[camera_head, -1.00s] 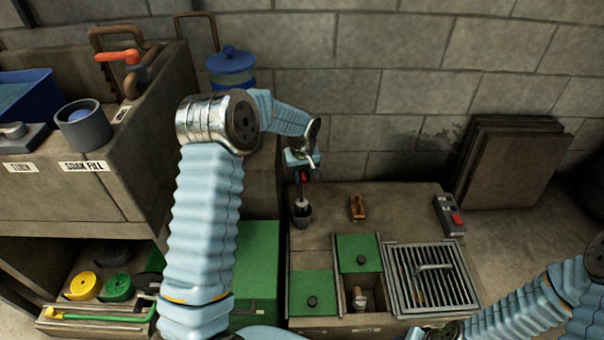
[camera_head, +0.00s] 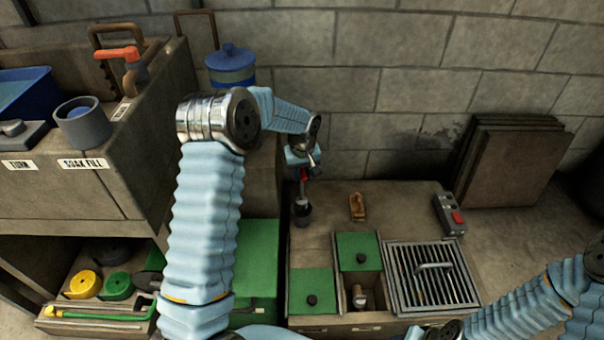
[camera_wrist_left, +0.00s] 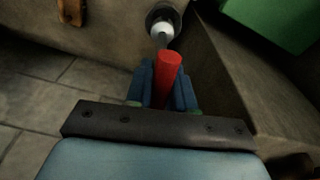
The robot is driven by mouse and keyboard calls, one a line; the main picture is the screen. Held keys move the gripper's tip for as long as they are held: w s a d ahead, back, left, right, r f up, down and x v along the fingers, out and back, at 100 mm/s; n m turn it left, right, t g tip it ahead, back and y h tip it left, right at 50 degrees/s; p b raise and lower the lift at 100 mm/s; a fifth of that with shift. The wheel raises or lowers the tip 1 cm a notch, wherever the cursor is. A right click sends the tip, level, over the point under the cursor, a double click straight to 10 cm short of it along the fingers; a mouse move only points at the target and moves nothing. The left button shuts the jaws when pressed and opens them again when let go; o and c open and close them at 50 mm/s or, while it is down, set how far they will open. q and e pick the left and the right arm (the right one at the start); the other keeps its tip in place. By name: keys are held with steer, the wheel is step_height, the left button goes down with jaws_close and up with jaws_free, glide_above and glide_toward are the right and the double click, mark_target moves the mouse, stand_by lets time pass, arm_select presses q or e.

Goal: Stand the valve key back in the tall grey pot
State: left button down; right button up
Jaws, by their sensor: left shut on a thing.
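The valve key (camera_head: 304,174) has a red handle and a pale lower part. My left gripper (camera_head: 303,167) is shut on the red handle, which also shows between the fingers in the left wrist view (camera_wrist_left: 168,75). The key hangs roughly upright over the small dark grey pot (camera_head: 303,219), at the back left of the low bench. In the left wrist view its pale end overlaps the mouth of the pot (camera_wrist_left: 177,13). I cannot tell how deep the end sits inside.
A wooden-handled item (camera_head: 357,206) lies right of the pot. Green lids (camera_head: 312,290), a metal grate (camera_head: 432,278) and a grey box with a red button (camera_head: 450,214) occupy the bench. A taller block stands close on the pot's left.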

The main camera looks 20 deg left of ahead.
mark_target(302, 188)
arm_select(q)
steer(key=shift+f, duration=0.1)
stand_by(0.4)
steer(key=shift+f+b, duration=1.3)
steer(key=shift+f, duration=0.45)
steer(key=shift+f+b, duration=1)
steer(key=shift+f, duration=0.35)
steer(key=shift+f+b, duration=0.8)
steer(key=shift+f, duration=0.3)
steer(key=c, duration=0.9)
jaws_free()
steer(key=shift+r+p, duration=2.5)
steer(key=shift+r, duration=1.6)
